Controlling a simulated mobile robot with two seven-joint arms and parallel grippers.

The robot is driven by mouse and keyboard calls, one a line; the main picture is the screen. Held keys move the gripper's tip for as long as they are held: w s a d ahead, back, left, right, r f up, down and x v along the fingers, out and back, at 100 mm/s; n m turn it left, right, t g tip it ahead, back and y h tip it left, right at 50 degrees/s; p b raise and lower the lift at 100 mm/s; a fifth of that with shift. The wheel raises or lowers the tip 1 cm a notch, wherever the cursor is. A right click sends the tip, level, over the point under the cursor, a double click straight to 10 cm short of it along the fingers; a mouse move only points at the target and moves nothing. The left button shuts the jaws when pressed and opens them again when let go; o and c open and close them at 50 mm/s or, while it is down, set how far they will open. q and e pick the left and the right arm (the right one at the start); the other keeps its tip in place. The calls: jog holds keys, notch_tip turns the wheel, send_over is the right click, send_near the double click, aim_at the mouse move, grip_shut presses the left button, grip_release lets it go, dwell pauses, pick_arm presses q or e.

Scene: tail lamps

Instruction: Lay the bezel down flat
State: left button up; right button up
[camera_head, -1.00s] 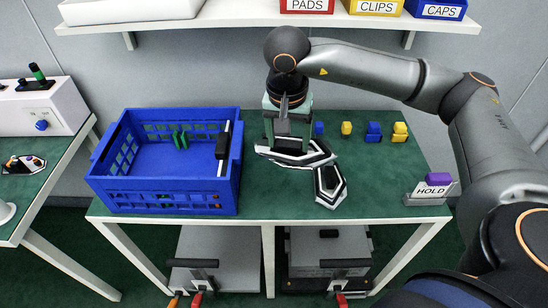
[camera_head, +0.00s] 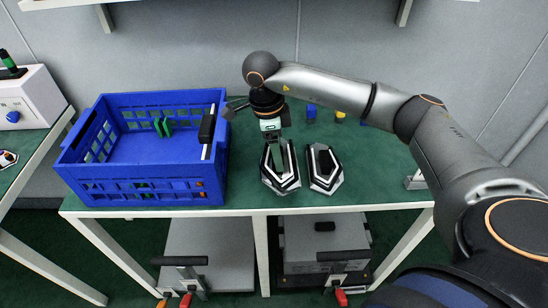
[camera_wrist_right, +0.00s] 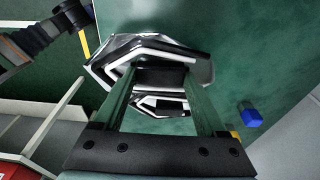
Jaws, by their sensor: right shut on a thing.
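Two black-and-white angular bezels are at the front of the green bench in the head view. My right gripper (camera_head: 279,160) comes down from above and is shut on the left bezel (camera_head: 284,184). In the right wrist view, the held bezel (camera_wrist_right: 150,48) spans the fingertips. It points toward the bench's front edge; I cannot tell whether it touches the bench. The other bezel (camera_head: 325,170) rests just to its right, apart from it, with its dark hollow showing. A smaller bezel shape (camera_wrist_right: 160,105) shows between the fingers in the wrist view. My left gripper is not in view.
Green bench surface (camera_head: 385,165) is clear to the right.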

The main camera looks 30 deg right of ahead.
aim_at(270, 161)
jog(key=shift+f, duration=2.35)
jog(key=shift+f+b, duration=0.15)
jog(key=shift+b, duration=0.15)
jog(key=o, duration=1.3)
notch_tip(270, 161, up, 12)
jog(key=w+a+p, duration=0.1)
jog(key=shift+a, duration=0.25)
